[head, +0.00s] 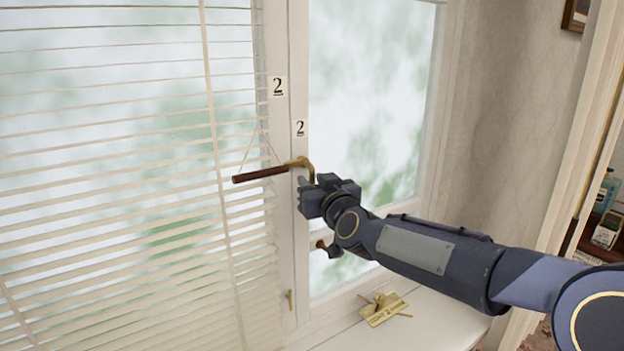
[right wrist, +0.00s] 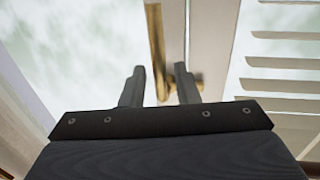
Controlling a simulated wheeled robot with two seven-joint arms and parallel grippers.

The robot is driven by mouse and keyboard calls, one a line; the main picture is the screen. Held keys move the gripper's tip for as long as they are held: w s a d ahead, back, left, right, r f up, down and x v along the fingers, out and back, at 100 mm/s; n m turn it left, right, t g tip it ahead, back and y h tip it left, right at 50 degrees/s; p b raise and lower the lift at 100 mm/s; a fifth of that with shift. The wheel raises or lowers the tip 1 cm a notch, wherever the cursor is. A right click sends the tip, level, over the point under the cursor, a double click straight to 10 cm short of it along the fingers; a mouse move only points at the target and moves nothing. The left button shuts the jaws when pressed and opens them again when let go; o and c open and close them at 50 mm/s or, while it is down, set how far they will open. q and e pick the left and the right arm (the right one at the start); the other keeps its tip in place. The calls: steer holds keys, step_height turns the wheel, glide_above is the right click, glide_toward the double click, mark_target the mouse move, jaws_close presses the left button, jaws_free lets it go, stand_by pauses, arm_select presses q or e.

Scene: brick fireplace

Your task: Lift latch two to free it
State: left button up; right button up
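Latch two (head: 299,163) is a curved brass piece on the white window frame, below two white tags marked 2. A dark brown rod (head: 262,173) reaches left from it, in front of the blinds. My right gripper (head: 304,181) is just below and right of the brass bend. In the right wrist view, its two fingers (right wrist: 160,84) stand apart. A brass bar (right wrist: 156,45) runs down into view between and beyond them, with a gap to the fingers. Part of the brass is hidden behind the right-hand finger. I cannot tell whether they touch. My left gripper is not in view.
White blinds (head: 120,180) cover the left window. A second brown-tipped handle (head: 328,248) shows below my right arm. A brass plate with a fitting (head: 383,309) lies on the white sill (head: 430,320). Bottles (head: 606,192) stand at the far right.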

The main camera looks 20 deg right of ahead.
steer(key=shift+w, duration=0.5)
steer(key=shift+c, duration=0.2)
jaws_close()
